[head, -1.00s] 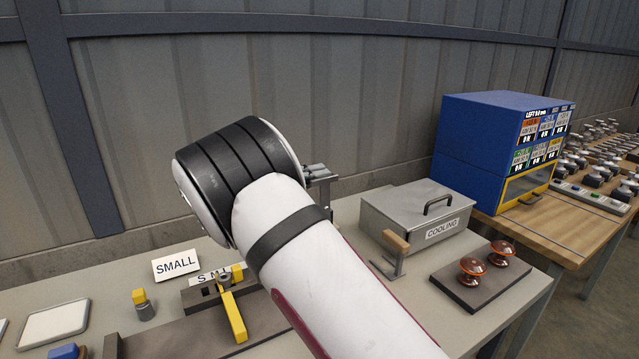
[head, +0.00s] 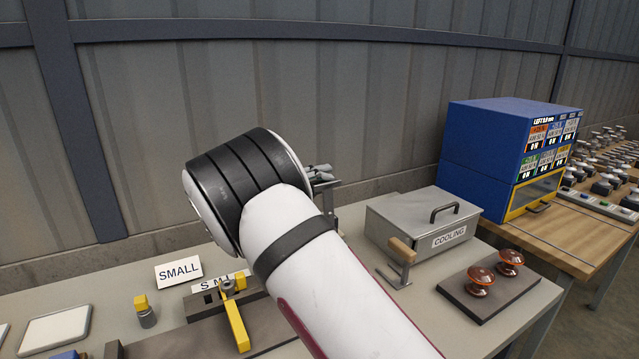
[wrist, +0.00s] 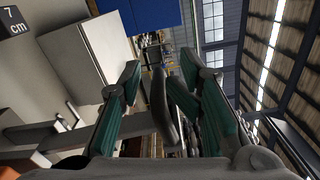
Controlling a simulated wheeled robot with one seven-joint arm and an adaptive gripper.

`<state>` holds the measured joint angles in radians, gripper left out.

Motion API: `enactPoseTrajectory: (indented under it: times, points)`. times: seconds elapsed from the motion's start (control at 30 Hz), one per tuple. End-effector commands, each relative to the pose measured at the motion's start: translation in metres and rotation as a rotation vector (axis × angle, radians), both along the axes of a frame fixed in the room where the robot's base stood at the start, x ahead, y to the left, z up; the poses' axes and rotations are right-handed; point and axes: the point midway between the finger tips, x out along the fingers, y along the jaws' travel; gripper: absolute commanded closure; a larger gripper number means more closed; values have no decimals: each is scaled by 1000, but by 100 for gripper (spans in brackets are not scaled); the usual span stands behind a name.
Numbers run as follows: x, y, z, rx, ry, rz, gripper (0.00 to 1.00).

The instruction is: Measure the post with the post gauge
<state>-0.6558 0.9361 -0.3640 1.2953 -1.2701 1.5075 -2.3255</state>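A grey block labelled S M L (head: 205,303) stands on the bench at lower left. A yellow bar (head: 236,325) with a grey ring at its top lies across it; I take this for the post gauge, but cannot be sure. A small grey post with a yellow top (head: 147,313) stands left of it. Which thing is the post is unclear. My gripper (head: 326,172) is mostly hidden behind my arm, above the bench's back edge.
A SMALL card (head: 178,271) and a pale tray (head: 54,328) are at left. A COOLING box (head: 405,222), a wooden-handled tool (head: 402,252) and a dark plate (head: 505,300) with two orange-brown insulators stand at right. A blue cabinet (head: 485,145) is beyond. A 7 cm label (wrist: 14,20) shows.

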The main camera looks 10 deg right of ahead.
Motion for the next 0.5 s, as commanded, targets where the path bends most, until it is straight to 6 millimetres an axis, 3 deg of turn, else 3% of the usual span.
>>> enactPoseTrajectory:
  times: [0.5]
  points:
    - [-3, 11, -2, 1, 5, 4, 70]
